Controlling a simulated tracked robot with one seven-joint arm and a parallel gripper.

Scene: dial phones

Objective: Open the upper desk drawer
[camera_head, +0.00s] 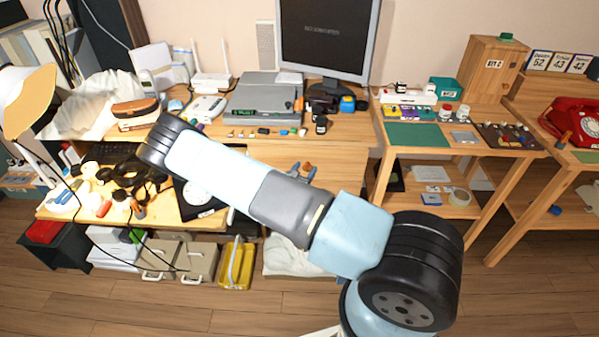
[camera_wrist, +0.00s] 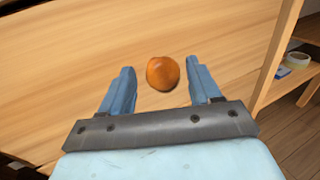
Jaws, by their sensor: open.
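The desk drawer front (camera_wrist: 80,60) is a broad light-wood panel filling most of the wrist view. A round orange-brown knob (camera_wrist: 163,73) is on it. My gripper (camera_wrist: 160,66) is open, with one blue finger on each side of the knob and visible gaps between. Whether the fingertips reach past the knob is unclear. In the head view, my gripper (camera_head: 303,171) is at the front of the wooden desk (camera_head: 345,134), partly hidden behind my arm, with the knob (camera_head: 308,167) just showing. The drawer looks closed.
A monitor (camera_head: 325,40) and small items stand on the desk top. A lower surface on the left holds black cables (camera_head: 130,180). A wooden side table (camera_head: 470,138) with shelves stands to the right; its shelf holds a tape roll (camera_wrist: 297,60). Bare floor lies in front.

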